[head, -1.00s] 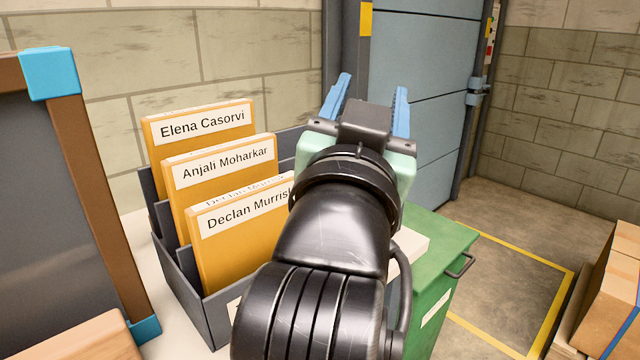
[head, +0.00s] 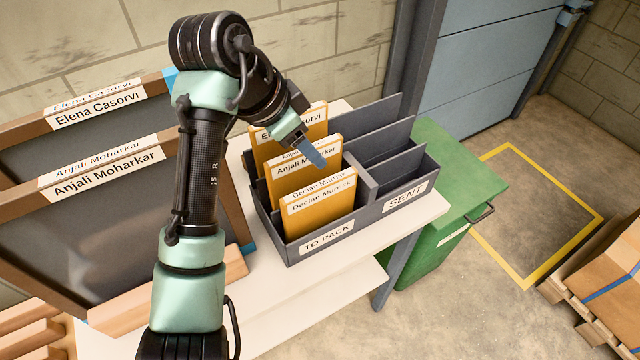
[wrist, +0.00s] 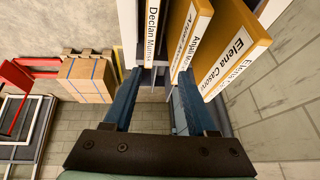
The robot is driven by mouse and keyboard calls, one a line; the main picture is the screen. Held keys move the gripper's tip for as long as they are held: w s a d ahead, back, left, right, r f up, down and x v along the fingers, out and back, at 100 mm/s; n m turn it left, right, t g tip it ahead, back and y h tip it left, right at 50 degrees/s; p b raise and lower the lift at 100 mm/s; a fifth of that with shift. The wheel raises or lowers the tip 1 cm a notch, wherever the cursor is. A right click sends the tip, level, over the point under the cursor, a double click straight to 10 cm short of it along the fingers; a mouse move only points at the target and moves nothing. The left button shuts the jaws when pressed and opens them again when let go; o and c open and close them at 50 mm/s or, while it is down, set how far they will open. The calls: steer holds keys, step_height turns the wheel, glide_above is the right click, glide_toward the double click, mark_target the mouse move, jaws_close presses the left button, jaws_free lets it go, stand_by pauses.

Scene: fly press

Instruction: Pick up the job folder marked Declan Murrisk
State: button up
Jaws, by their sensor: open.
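The job folder marked Declan Murrisk (head: 318,212) is orange with a white label and stands upright in the front slot of the TO PACK side of a grey sorter (head: 290,250). Behind it stand the Anjali Moharkar folder (head: 290,180) and the Elena Casorvi folder (head: 262,152). My gripper (head: 318,158) is open and empty, above the folders near the Anjali Moharkar label, pointing down and right. In the wrist view the Declan Murrisk label (wrist: 152,28) shows between the two blue fingers (wrist: 152,95), near their tips. I cannot tell any contact.
The SENT side (head: 405,195) of the sorter looks empty. The sorter stands on a white table (head: 400,228). Brown-framed dark panels (head: 90,215) labelled Elena Casorvi and Anjali Moharkar stand at left. A green cabinet (head: 450,180) is behind right; boxes (head: 610,270) lie at far right.

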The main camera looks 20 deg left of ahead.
mark_target(318, 185)
steer(key=shift+g, duration=0.8)
steer(key=f+p, duration=0.1)
steer(key=f, duration=0.1)
steer(key=f+p, duration=0.1)
steer(key=f, duration=0.2)
steer(key=shift+s+f+p, duration=0.3)
steer(key=shift+f+p, duration=0.05)
steer(key=shift+p, duration=0.05)
steer(key=p+x, duration=0.1)
steer(key=x, duration=0.3)
steer(key=shift+w+d+f+p, duration=0.2)
steer(key=shift+d+p, duration=0.15)
steer(key=shift+d, duration=0.1)
steer(key=shift+w+f, duration=0.15)
steer(key=shift+f, duration=0.25)
steer(key=shift+d+f, duration=0.1)
steer(key=shift+f, duration=0.15)
jaws_close()
stand_by(0.3)
